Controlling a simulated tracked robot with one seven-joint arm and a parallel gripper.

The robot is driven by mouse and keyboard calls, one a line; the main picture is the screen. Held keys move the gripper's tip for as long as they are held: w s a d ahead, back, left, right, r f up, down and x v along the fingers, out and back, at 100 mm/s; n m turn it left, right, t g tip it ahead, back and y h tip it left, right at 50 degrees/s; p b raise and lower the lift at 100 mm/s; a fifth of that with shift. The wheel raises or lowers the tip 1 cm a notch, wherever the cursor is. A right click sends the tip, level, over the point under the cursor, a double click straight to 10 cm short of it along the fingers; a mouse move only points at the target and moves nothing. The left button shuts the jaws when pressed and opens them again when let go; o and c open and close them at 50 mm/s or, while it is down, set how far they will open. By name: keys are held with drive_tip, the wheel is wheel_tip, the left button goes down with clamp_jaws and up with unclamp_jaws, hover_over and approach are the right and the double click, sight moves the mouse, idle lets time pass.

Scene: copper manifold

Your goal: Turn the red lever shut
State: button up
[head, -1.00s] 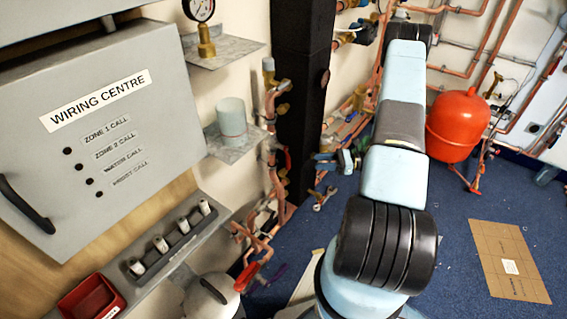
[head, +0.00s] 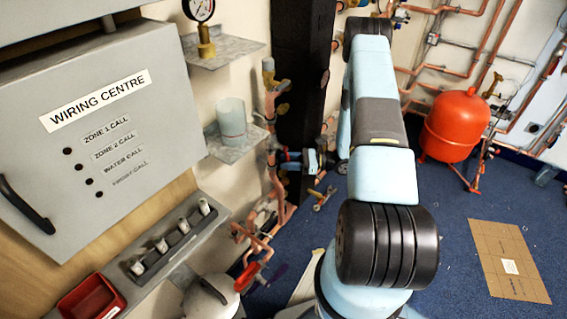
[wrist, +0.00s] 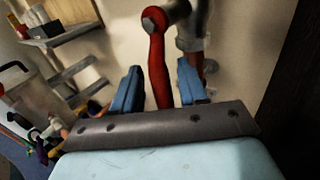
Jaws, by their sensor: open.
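A red lever (wrist: 158,62) shows in the wrist view, running from a bolted pivot at the top down between my two blue fingers. My gripper (wrist: 160,84) is open, with one finger on each side of the lever. Gaps show on both sides, so the fingers look apart from it; how deep it sits between them is hard to tell. In the head view my gripper (head: 288,161) is at the copper pipes by the black column, and I cannot make out this lever behind it.
A second red lever (head: 248,276) and a purple handle are lower on the pipes. A shelf with a pale cylinder (head: 231,121) is left of my gripper. The black column (head: 304,70) stands close behind.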

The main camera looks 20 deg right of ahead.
drive_tip(key=shift+c, duration=0.3)
clamp_jaws()
